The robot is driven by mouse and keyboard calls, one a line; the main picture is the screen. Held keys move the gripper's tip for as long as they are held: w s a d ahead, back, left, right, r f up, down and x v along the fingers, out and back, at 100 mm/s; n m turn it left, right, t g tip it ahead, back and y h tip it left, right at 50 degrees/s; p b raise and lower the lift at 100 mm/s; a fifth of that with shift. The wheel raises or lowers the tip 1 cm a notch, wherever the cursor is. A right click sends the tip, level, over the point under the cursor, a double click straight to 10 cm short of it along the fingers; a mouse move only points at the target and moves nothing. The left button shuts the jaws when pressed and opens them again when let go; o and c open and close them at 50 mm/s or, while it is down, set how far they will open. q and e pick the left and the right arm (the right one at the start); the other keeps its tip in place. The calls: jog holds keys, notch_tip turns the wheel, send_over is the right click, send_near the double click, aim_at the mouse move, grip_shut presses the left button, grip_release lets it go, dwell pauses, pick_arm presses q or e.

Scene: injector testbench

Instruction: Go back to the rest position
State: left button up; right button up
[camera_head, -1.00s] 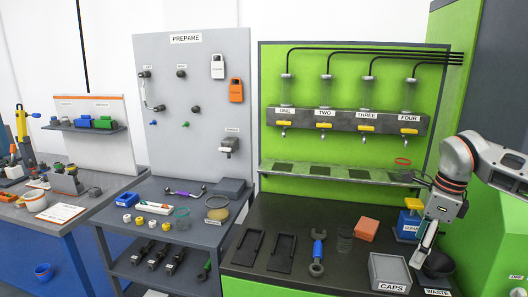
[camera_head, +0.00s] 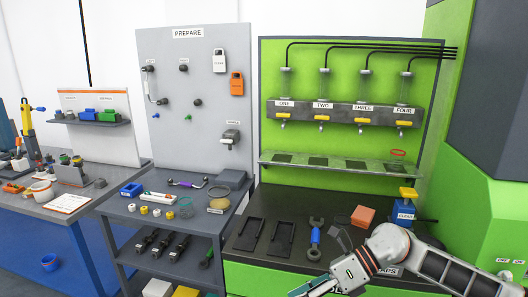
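My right arm enters from the lower right. Its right gripper (camera_head: 322,280) hangs in front of the black worktop near the bottom edge, pointing left. A pale part stretches to the lower left. I see nothing held in it, but whether its fingers are apart is unclear. The arm covers most of the caps box (camera_head: 388,271), and the waste bowl is hidden. My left gripper is not in view.
On the black worktop (camera_head: 246,215) lie two dark trays, a blue-handled wrench (camera_head: 315,238) and an orange block (camera_head: 363,216). A blue-and-yellow cleaning unit (camera_head: 405,208) stands right. The grey prepare bench (camera_head: 120,209) is on the left.

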jog(key=s+a+r+m+t+y, duration=0.2)
jog(key=a+r+m+t+y, duration=0.2)
jog(key=a+m+y, duration=0.35)
jog(key=w+d+f+m+t+h, duration=0.1)
jog(key=d+f+m+t+h, duration=0.5)
jog(key=m, duration=0.6)
jog(key=w+d+f+m+t+h, duration=0.2)
jog(key=d+f+m+t+h, duration=0.15)
jog(key=f+m+t, duration=0.55)
jog(key=s+d+f+m+g+h, duration=0.3)
jog(key=s+d+f+m, duration=0.3)
jog(key=s+f+m, duration=0.1)
jog(key=s+d+f+m+g+h, duration=0.3)
jog(key=s+d+f+m, duration=0.3)
jog(key=s+f, duration=0.3)
jog(key=shift+s+d+f+m+g+h, duration=0.35)
jog(key=shift+d+f+g+h, duration=0.1)
jog(key=shift+f+h, duration=0.4)
